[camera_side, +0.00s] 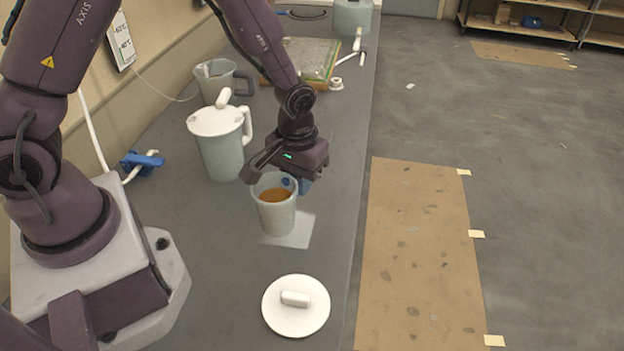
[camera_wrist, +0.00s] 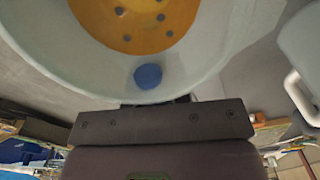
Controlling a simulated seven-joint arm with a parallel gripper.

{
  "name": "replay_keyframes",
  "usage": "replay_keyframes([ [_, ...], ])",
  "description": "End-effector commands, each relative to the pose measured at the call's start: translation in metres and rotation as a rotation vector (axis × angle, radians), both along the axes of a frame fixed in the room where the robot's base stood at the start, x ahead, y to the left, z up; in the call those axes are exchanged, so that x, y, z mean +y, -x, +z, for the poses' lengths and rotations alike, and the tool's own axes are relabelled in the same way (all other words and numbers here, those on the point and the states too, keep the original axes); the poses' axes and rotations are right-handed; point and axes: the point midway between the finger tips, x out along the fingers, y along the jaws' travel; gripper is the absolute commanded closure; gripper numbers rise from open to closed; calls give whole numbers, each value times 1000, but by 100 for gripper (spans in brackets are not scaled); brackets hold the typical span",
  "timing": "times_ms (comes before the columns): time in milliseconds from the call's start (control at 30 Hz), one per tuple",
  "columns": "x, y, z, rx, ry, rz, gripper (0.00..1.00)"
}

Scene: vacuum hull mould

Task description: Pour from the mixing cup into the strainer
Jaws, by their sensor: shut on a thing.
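The mixing cup (camera_side: 276,215) is pale grey-green with amber liquid in it. It stands nearly upright at or just above a white square sheet; whether it touches is hard to tell. My gripper (camera_side: 288,168) is shut on the cup at its far side, near the rim. In the wrist view the cup (camera_wrist: 60,45) fills the top, with orange liquid and several dark spots in it, and a blue round mark near the rim. My gripper (camera_wrist: 155,104) lies below that wall; its fingertips are mostly hidden. I cannot pick out a strainer for certain.
A lidded jug (camera_side: 222,150) stands left of the cup, with an open jug (camera_side: 218,88) behind it. A round white lid (camera_side: 310,322) lies in front. The white sheet (camera_side: 296,238) is under the cup.

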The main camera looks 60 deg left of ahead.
Motion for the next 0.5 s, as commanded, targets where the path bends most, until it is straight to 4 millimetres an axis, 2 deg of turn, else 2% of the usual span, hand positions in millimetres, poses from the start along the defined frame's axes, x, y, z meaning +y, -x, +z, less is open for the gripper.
replay_keyframes([
  [167,0,-1,29,-8,1,0,100],
  [400,0,-2,103,-11,2,0,100],
  [500,0,-1,126,-8,2,0,100],
])
